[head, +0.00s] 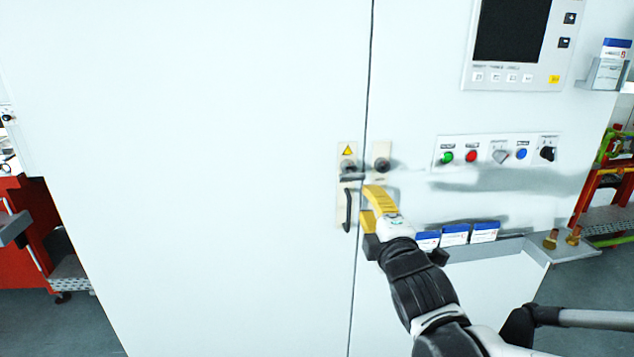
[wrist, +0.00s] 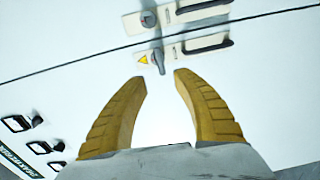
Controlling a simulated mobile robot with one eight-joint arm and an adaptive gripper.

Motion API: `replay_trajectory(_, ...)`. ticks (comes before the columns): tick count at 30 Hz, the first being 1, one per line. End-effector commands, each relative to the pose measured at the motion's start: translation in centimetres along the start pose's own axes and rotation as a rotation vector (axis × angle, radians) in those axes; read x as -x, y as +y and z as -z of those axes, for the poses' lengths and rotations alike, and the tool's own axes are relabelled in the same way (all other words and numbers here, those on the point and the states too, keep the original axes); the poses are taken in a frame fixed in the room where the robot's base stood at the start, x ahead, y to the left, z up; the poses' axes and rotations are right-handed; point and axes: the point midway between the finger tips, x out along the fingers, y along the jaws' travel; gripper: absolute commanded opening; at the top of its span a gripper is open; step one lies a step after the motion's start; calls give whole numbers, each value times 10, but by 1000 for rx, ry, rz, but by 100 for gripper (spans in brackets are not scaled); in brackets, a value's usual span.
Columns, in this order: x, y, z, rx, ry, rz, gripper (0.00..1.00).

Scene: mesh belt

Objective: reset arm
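My gripper (head: 372,206) has yellow fingers and is in front of the white cabinet (head: 220,150), just right of and below the door handles. In the wrist view the two fingers (wrist: 160,80) stand apart with nothing between them. A rotary latch (wrist: 158,60) with a yellow warning triangle lies just beyond the fingertips, apart from them. In the head view the latch (head: 348,168) sits above a dark pull handle (head: 347,208). My arm reaches up from the lower right.
A control panel (head: 497,150) with buttons and a screen (head: 510,30) are at the upper right. Small boxes (head: 455,235) stand on a ledge beside my wrist. A red cart (head: 30,235) is at the far left. The area before the left door is free.

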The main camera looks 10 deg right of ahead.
Motion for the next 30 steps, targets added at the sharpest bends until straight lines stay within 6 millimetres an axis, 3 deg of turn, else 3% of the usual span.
replay_trajectory(5, 34, -34, -15, -383, -109, 214, 34)
replay_trajectory(12, 144, -109, -16, -1106, -482, 583, 34)
replay_trajectory(16, 190, -131, -8, -1322, -659, 684, 34)
replay_trajectory(21, 211, -140, -4, -1408, -743, 722, 34)
replay_trajectory(30, 210, -139, -4, -1407, -742, 720, 34)
